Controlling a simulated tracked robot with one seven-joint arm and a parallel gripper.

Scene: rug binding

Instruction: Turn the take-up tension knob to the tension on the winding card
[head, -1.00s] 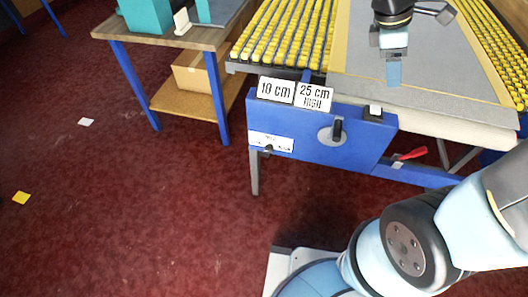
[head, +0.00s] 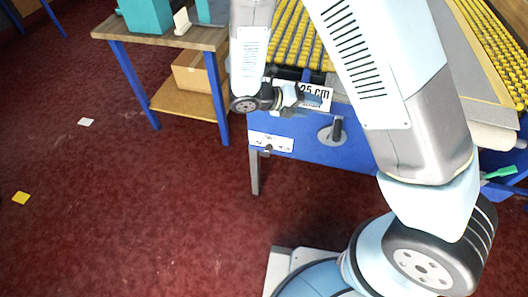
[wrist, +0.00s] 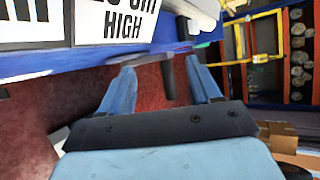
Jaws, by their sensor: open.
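The tension knob (head: 337,130), a dark upright grip on a round grey plate, sits on the front of the blue panel (head: 300,148). In the wrist view the knob (wrist: 168,78) appears between the fingertips but beyond them; contact cannot be told. My gripper (head: 292,97) is open and empty, left of and above the knob, in front of the cards. The winding card (head: 317,97) reads 25 cm, and its lower word HIGH shows in the wrist view (wrist: 118,20). The 10 cm card is mostly hidden behind my gripper. A white label (head: 270,142) at lower left is too small to read.
Yellow rollers (head: 295,40) and the grey machine bed lie behind the panel. A green handle (head: 500,172) is at right. A wooden bench (head: 165,37) with a cardboard box (head: 189,72) stands at left. My arm hides the panel's right end.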

